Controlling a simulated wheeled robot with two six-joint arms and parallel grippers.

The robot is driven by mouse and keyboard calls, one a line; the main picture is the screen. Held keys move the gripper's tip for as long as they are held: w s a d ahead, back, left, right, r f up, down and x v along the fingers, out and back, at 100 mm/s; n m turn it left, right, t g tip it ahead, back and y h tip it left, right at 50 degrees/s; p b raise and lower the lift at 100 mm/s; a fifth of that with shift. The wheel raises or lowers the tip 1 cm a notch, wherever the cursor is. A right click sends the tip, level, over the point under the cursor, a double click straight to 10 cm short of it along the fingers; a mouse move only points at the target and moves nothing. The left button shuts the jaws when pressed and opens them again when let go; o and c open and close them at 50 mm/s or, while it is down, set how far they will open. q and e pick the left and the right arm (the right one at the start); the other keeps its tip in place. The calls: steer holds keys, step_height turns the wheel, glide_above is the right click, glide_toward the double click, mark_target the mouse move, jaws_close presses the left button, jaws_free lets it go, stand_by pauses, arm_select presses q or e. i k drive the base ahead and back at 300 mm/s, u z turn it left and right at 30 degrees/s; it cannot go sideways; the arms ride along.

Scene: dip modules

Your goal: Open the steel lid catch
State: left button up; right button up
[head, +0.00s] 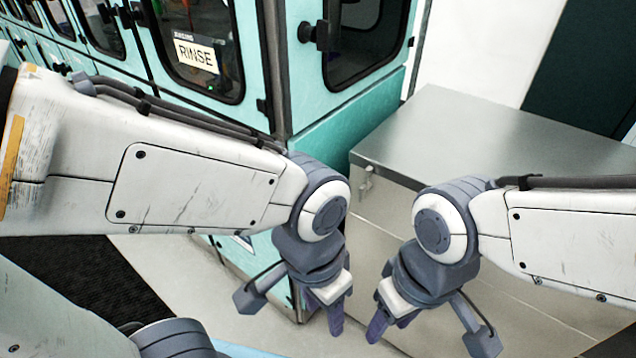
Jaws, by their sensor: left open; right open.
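A steel chest with a flat grey lid (490,135) stands at the right. A small metal catch (366,184) shows on its front face, just under the lid's left front corner. The lid lies flat on the chest. My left gripper (322,318) is open and empty, pointing down in front of the chest, below and left of the catch. My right gripper (376,318) is open and empty, also pointing down, below the catch and close to the left one. My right arm hides part of the chest's front.
Teal cabinets (345,130) with dark windows and black handles stand at the left and behind. One bears a "RINSE" sign (196,54). A cabinet corner stands close to the chest's left side. A dark mat (85,285) lies on the floor at lower left.

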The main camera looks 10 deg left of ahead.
mark_target(364, 187)
steer(key=z, duration=1.15)
steer(key=k, duration=0.85)
steer(key=u, duration=1)
steer(key=i, duration=0.45)
steer(key=z, duration=0.1)
